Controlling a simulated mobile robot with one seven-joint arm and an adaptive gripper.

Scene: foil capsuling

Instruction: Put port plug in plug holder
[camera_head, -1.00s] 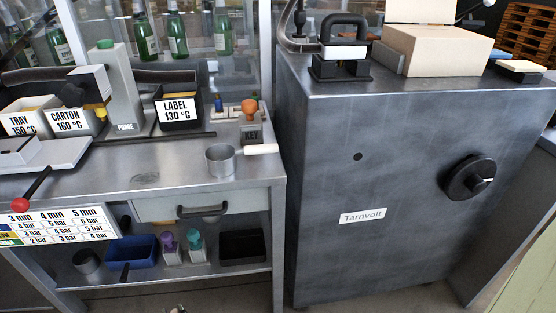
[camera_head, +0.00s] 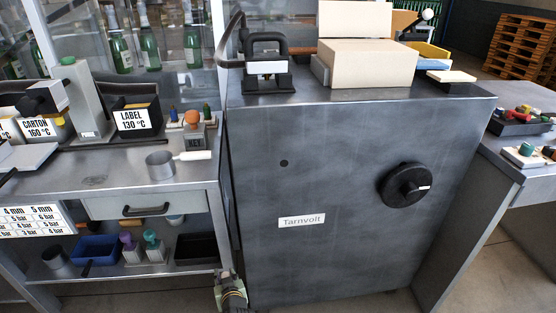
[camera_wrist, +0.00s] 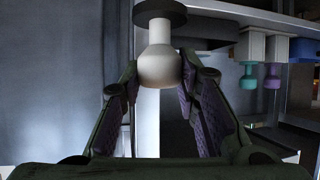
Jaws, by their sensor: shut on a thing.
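A white, bulb-shaped plug with a dark round disc at its end (camera_wrist: 160,65) is between the fingers of my gripper (camera_wrist: 163,82) in the wrist view; it looks like the port plug. My gripper is shut on it. In the head view my gripper (camera_head: 232,292) is low, at the bottom edge, in front of the gap between the bench and the grey Tarnvolt cabinet. The plug cannot be made out there. I cannot tell for sure which thing is the plug holder; a white block with a green knob (camera_head: 525,155) stands on the right table.
The grey Tarnvolt cabinet (camera_head: 330,260) has a small dark hole (camera_head: 284,163) and a black knob (camera_head: 405,186). The right table (camera_head: 510,170) bears a dark tray (camera_head: 510,128). Floor shows between cabinet and right table.

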